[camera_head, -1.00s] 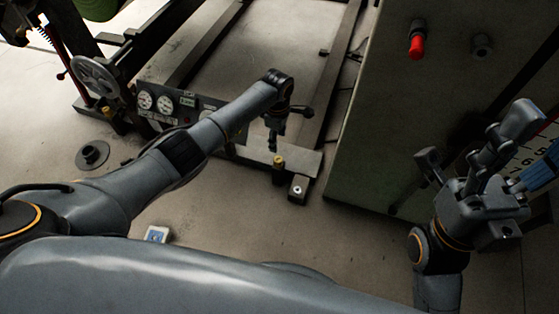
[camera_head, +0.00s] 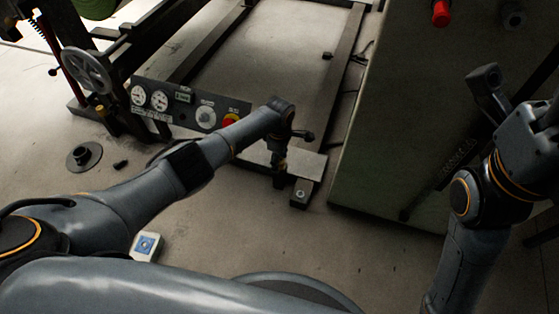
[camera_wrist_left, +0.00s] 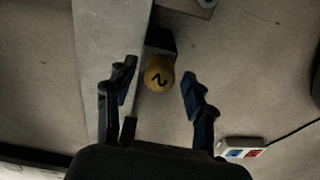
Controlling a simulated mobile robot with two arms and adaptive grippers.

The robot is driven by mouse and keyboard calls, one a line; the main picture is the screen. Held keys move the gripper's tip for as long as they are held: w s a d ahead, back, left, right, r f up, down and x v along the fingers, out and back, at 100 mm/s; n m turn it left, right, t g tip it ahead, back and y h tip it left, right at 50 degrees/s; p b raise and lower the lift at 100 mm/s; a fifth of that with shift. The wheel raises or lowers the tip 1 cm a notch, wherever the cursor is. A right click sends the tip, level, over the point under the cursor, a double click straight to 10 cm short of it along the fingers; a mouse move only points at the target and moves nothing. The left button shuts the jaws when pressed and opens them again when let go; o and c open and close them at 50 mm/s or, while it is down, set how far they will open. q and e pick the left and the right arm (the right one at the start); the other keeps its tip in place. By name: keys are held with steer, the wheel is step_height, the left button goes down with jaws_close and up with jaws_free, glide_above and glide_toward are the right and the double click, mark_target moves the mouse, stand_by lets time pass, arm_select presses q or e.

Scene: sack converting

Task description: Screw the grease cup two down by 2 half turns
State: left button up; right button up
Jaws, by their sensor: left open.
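Grease cup two is a round brass-yellow cap marked with a dark "2" (camera_wrist_left: 159,74), beside a dark block on the grey frame bar in the left wrist view. My left gripper (camera_wrist_left: 157,80) is open, with one finger on each side of the cap and gaps between. In the head view my left gripper (camera_head: 280,167) points down at the end of the frame bar and mostly hides the cup.
A panel with gauges and knobs (camera_head: 188,103) stands left of my left gripper. A handwheel (camera_head: 87,70) is farther left. A large grey-green cabinet (camera_head: 400,120) stands to the right. A white device with a blue face (camera_head: 146,246) lies on the floor.

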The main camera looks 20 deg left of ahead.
arm_select(q)
jaws_close()
steer(key=shift+r, duration=0.1)
steer(key=shift+m+p, duration=0.3)
steer(key=shift+p, duration=0.2)
